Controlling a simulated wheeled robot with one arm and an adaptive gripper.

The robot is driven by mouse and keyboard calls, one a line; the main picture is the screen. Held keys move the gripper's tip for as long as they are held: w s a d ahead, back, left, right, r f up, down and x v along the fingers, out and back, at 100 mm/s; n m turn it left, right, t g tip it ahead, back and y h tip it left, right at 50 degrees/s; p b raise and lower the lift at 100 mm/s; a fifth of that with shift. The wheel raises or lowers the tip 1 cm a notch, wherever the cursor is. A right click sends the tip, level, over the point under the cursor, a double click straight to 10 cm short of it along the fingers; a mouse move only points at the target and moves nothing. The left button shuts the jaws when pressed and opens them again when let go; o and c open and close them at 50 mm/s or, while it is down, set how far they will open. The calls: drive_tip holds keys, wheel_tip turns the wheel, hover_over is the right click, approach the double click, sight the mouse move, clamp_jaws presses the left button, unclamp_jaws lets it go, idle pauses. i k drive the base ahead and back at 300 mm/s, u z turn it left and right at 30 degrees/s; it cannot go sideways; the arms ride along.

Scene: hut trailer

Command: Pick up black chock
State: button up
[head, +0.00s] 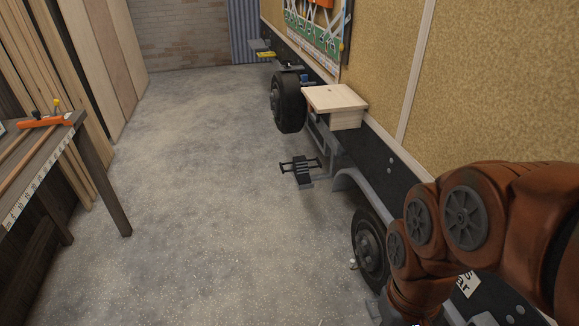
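I cannot clearly make out a black chock in the head view. A small black item (290,67) sits above the far wheel, too small to identify. My arm reaches down at the lower right, and its end with my gripper is out of the frame at the bottom.
The trailer (480,80) runs along the right side. A pale wooden box (335,98) and a black step (301,169) stick out from it. A workbench (60,150) with an orange tool (45,121) stands at left. The concrete floor between (190,190) is clear.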

sight(300, 168)
drive_tip(key=u, duration=0.6)
drive_tip(key=i, duration=1.6)
drive_tip(key=u, duration=0.25)
drive_tip(key=i, duration=1.85)
drive_tip(key=z, duration=0.5)
